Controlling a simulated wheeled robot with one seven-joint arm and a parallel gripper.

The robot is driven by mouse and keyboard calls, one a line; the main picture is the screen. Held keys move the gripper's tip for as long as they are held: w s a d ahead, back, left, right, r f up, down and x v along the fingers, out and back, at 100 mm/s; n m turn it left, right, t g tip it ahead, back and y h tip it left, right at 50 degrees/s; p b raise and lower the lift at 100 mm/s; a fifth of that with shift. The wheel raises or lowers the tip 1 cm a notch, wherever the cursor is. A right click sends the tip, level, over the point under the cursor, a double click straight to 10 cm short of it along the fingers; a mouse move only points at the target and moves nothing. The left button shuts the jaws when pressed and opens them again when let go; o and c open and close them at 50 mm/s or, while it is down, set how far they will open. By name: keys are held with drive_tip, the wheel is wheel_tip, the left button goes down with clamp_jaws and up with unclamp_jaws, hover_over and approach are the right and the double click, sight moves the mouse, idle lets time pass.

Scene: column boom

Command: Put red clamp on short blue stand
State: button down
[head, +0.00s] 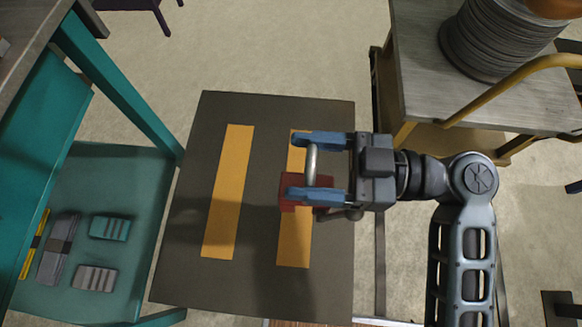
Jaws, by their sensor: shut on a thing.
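My gripper (293,166) reaches in from the right in the head view, its two blue fingers pointing left. It is shut on the red clamp (294,181), with a curved grey metal bar spanning between the fingers. The clamp's red part shows around the lower finger, partly hidden by it. The clamp is over a dark panel with two yellow stripes; its height above it is hard to judge. A teal-blue stand with a low shelf (120,165) is at the left; I cannot tell whether it is the short blue stand.
The dark panel (270,110) is otherwise clear. The teal shelf holds a teal block (110,228), a grey block (94,278) and long grey and yellow items. A grey-topped table (430,70) with a cable spool (485,45) and yellow rail stands upper right. Floor shows at upper middle.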

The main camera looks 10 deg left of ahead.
drive_tip(key=w+a+f+b, duration=0.2)
drive_tip(key=w+a+f, duration=0.2)
drive_tip(key=a+f, duration=0.6)
drive_tip(key=shift+w, duration=0.25)
drive_tip(key=shift+f+b, duration=0.2)
drive_tip(key=shift+b, duration=0.15)
drive_tip(key=shift+c, duration=0.4)
unclamp_jaws()
drive_tip(key=shift+f, duration=0.15)
drive_tip(key=d, duration=1.2)
drive_tip(key=shift+w+p, duration=0.3)
